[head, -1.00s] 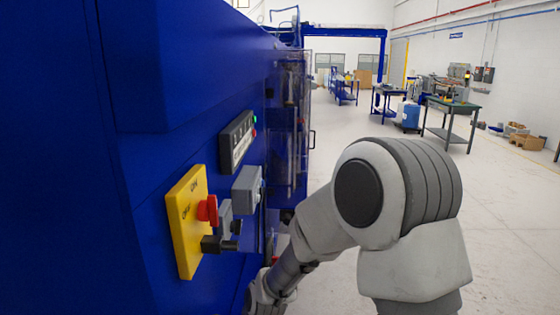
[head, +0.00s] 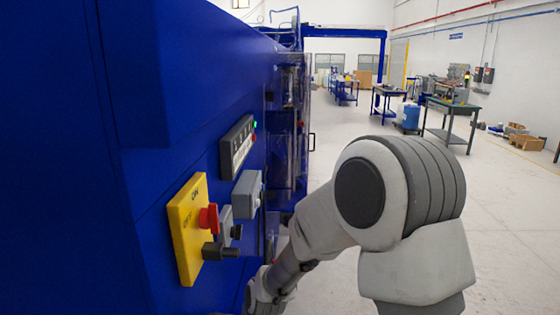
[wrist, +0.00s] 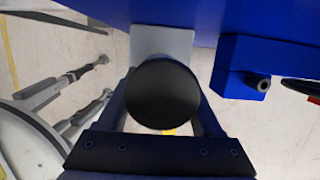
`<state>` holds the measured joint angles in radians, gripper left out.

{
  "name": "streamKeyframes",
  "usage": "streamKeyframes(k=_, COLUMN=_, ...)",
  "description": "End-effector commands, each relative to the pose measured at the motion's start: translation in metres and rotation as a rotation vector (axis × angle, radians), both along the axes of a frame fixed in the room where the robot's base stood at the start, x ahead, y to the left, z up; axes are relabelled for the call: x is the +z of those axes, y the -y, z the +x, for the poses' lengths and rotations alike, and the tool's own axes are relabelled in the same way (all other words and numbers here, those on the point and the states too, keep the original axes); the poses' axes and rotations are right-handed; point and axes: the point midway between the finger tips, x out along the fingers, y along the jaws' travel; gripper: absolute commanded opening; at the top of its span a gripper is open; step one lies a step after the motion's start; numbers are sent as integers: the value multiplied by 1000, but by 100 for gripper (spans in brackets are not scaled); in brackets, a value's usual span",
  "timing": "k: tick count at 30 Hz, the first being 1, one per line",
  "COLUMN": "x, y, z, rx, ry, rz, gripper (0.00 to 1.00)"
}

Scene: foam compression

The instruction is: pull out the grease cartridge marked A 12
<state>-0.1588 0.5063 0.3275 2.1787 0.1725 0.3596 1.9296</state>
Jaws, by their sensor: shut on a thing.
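In the wrist view a round black end face (wrist: 162,92), which I take to be a grease cartridge seen end-on, sits between the two fingers of my gripper (wrist: 163,108). The gripper is shut on it. No A 12 marking shows on this face. A light grey plate (wrist: 160,42) shows just behind it, against the blue machine (wrist: 250,18). Whether the cartridge still touches a holder is hidden. In the head view my gripper and the cartridge are out of sight below the lower edge.
A blue block (wrist: 238,68) with a dark round fitting juts out right of the gripper. In the head view the blue machine (head: 80,160) fills the left side, with a yellow switch plate (head: 187,228) and red knob (head: 208,217). Open floor (head: 510,220) lies to the right.

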Motion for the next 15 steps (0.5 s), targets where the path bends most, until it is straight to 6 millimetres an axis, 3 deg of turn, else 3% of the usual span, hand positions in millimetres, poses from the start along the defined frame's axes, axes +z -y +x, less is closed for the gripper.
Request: streamKeyframes(k=15, x=6, y=0, z=0, rx=0, ry=2, rz=1, gripper=0)
